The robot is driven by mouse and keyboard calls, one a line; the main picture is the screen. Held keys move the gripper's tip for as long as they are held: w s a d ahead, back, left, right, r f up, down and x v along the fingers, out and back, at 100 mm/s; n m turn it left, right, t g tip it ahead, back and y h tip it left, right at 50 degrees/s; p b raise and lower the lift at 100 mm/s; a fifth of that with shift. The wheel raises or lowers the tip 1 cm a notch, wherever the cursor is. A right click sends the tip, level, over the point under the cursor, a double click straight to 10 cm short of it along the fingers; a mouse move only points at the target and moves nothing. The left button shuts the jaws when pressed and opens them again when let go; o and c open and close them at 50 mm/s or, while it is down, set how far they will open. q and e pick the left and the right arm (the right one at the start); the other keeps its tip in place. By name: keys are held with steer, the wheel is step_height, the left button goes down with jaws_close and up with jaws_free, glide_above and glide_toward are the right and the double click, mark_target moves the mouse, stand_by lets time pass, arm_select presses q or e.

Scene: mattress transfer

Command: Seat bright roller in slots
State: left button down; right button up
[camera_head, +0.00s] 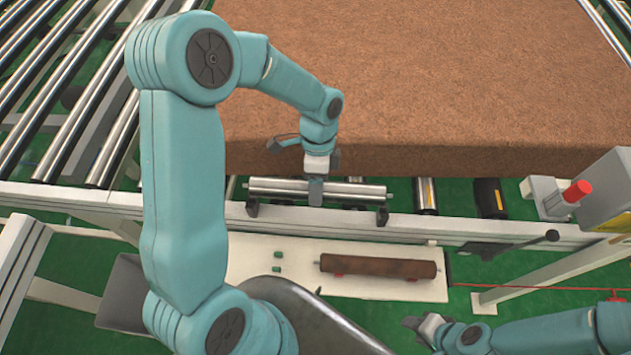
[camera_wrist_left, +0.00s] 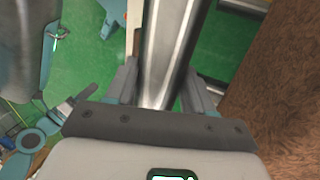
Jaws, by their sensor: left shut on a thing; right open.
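The bright roller (camera_head: 352,189) is a shiny metal cylinder lying roughly level at the conveyor's front rail in the head view. My left gripper (camera_head: 316,190) is shut on it near its middle, from above. In the left wrist view the roller (camera_wrist_left: 170,50) runs between the two fingers of my left gripper (camera_wrist_left: 158,88). Two dark slot brackets, left (camera_head: 252,207) and right (camera_head: 382,215), stand on the rail just in front of the roller's ends. Whether the ends touch them I cannot tell. My right gripper (camera_head: 424,326) is open and empty at the lower right.
A rusty brown roller (camera_head: 378,266) lies on a white shelf (camera_head: 260,255) below the rail. A large brown mattress (camera_head: 430,70) lies behind the slots. A control box (camera_head: 612,195) with a red button (camera_head: 577,191) stands at right. A black-knobbed lever (camera_head: 510,246) sticks out below the rail.

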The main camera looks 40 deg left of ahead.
arm_select(q)
steer(key=shift+f, duration=0.1)
steer(key=shift+s+d+f+b, duration=0.1)
steer(key=shift+s+f+b, duration=0.05)
steer(key=shift+f+b, duration=0.35)
step_height(320, 180, down, 2)
steer(key=shift+f+b, duration=0.25)
steer(key=shift+b, duration=0.75)
steer(key=shift+f+b, duration=0.8)
steer(key=shift+f, duration=0.25)
steer(key=shift+f+b, duration=1.3)
steer(key=shift+f, duration=0.2)
steer(key=shift+c, duration=1.7)
jaws_free()
